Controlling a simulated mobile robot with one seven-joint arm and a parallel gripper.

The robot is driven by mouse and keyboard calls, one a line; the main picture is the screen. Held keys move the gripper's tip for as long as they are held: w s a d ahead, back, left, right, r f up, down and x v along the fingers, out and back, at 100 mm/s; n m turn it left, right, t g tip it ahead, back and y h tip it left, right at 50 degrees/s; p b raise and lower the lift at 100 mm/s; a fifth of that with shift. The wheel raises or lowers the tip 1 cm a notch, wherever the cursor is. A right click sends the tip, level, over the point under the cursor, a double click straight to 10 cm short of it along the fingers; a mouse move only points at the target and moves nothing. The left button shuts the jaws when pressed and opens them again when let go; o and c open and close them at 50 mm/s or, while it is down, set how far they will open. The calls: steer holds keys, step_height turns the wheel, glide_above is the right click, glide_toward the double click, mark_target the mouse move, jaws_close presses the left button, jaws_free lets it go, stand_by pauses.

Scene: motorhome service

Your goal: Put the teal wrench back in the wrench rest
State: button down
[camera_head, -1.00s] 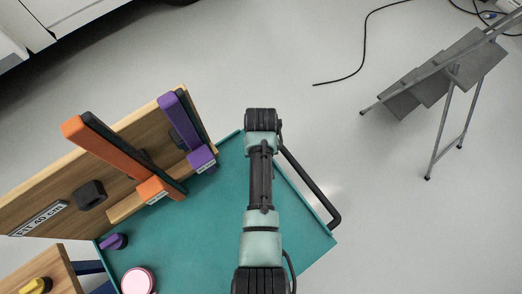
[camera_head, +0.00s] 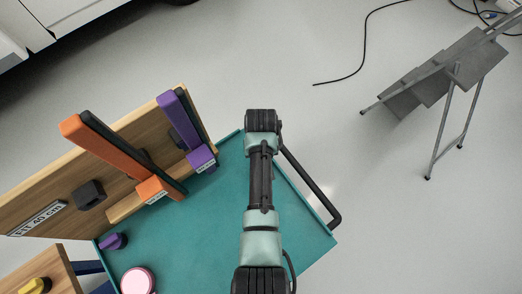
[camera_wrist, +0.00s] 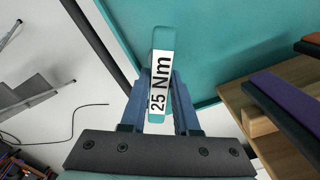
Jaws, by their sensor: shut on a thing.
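The teal wrench (camera_wrist: 162,38) shows in the wrist view with a white "25 Nm" label. My gripper (camera_wrist: 160,92) is shut on it, with a blue finger on each side of the label. In the head view my arm hides the gripper and the wrench. The wooden wrench rest (camera_head: 52,172) stands at the left of the teal tabletop. It bears an orange wrench (camera_head: 108,153) and a purple wrench (camera_head: 181,121). A black bracket (camera_head: 90,195) on its board is empty. In the wrist view the rest (camera_wrist: 238,100) is at the right, apart from the held wrench.
The teal tabletop (camera_head: 190,225) is mostly clear, with a pink-topped round object (camera_head: 138,281) and a purple knob (camera_head: 113,241) at its left. A black handle bar (camera_head: 310,185) runs along its right edge. Grey folding steps (camera_head: 440,80) stand on the floor at right.

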steer(key=shift+f+b, duration=0.7)
steer(key=shift+f, duration=0.2)
steer(key=c, duration=0.6)
jaws_free()
steer(key=shift+r, duration=0.15)
step_height(320, 180, up, 13)
steer(key=b, duration=0.2)
steer(key=w+r+t+b, duration=0.2)
steer(key=w+r+t, duration=0.5)
steer(key=w+r, duration=0.45)
steer(key=w+r+t+b, duration=0.3)
steer(key=r+t, duration=0.5)
steer(key=r, duration=1)
steer(key=s+r+t, duration=0.4)
steer(key=s+r, duration=0.1)
steer(key=r, duration=0.3)
steer(key=s+r+t+b, duration=0.1)
steer(key=s+r+t, duration=0.3)
steer(key=r, duration=0.5)
steer(key=s+r+m+t, duration=0.1)
steer(key=s+r+t, duration=0.3)
steer(key=r, duration=0.5)
steer(key=shift+s+r, duration=0.15)
steer(key=shift+s, duration=0.55)
steer(key=shift+s+r, duration=0.1)
steer(key=shift+s, duration=0.6)
